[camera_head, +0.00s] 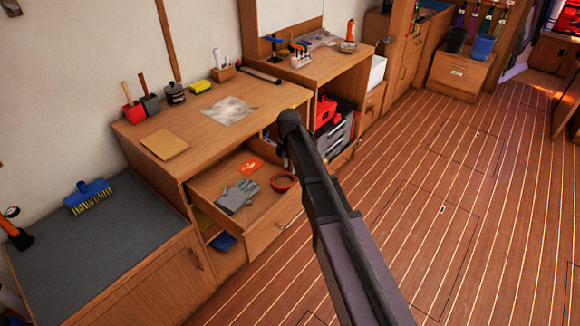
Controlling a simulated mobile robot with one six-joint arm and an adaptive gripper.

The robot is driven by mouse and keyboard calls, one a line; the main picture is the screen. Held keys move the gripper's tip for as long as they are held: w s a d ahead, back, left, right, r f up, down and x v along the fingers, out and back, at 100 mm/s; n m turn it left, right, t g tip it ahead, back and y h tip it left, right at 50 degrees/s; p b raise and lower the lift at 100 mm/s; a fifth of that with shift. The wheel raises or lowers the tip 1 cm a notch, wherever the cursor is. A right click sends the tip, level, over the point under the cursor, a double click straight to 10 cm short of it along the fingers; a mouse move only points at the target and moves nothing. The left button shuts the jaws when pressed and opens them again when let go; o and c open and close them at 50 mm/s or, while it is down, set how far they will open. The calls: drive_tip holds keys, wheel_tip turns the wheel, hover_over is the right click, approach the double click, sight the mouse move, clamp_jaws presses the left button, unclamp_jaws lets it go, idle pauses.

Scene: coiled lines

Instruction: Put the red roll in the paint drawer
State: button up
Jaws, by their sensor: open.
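A red roll (284,183), ring-shaped, lies in an open wooden drawer (270,235) under the workbench, close to the drawer's front. A grey glove (238,196) and an orange-red card (249,166) lie to its left in the same drawer. No label shows to tell whether this is the paint drawer. My dark arm rises from the bottom edge to a rounded joint just above and right of the roll, and covers the right end of the drawer. My gripper does not show; it is out of view or hidden behind the arm.
The workbench top (196,122) holds a tan sheet (164,145), a grey stained sheet (230,110), pots and a yellow sponge (201,87). A lower grey counter (110,238) with a blue brush (88,197) stands left. The plank floor (450,170) at right is clear.

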drive_tip(key=shift+r+p, duration=0.45)
drive_tip(key=shift+r, duration=0.3)
idle(1.1)
